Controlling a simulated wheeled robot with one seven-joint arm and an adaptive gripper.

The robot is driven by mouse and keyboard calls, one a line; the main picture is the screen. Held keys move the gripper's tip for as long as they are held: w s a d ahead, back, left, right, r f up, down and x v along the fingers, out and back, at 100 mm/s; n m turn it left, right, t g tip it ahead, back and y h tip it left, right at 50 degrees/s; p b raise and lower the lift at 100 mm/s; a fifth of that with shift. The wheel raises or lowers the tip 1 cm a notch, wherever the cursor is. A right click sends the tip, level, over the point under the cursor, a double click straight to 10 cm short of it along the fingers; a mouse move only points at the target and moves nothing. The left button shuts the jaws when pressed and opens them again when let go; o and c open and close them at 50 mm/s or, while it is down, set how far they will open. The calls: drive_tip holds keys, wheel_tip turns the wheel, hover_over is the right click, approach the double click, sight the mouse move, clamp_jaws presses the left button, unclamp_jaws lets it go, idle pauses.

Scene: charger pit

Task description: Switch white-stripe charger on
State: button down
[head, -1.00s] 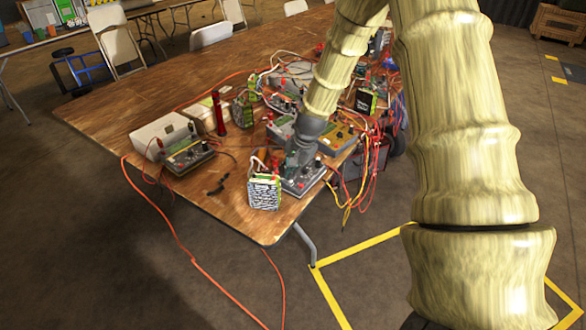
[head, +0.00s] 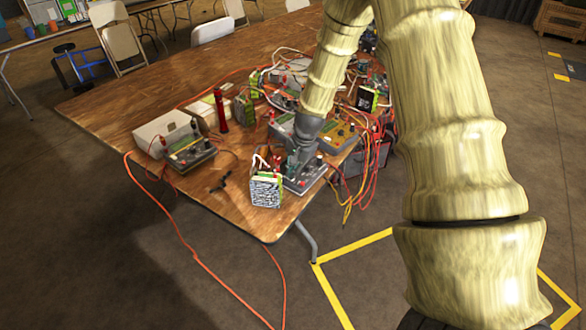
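My gripper (head: 301,158) points down at a grey charger (head: 311,180) at the table's near right corner. Its fingertips are at or just above the charger's panel; contact cannot be told. Its fingers are small and dark, so I cannot tell open from shut. The gripper hides part of this panel, and no white stripe can be made out on it. Another charger (head: 190,152) with a greenish-yellow band stands at the left. A yellowish-brown charger (head: 340,137) and a grey one (head: 283,125) stand behind my gripper. Switch positions are too small to read.
A battery pack (head: 266,190) stands close left of the charger by my gripper. A red cylinder (head: 220,111) and white box (head: 165,130) stand farther back. Red and yellow cables (head: 350,195) hang off the right edge. The wooden table (head: 130,110) is bare at far left.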

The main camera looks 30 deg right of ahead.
drive_tip(key=shift+s+d+f, duration=0.1)
drive_tip(key=shift+s+d, duration=0.15)
drive_tip(key=shift+s, duration=0.3)
drive_tip(key=p+v, duration=0.4)
drive_tip(key=b+v, duration=0.2)
drive_tip(key=v, duration=0.8)
drive_tip(key=shift+s, duration=0.4)
drive_tip(key=shift+f, duration=0.2)
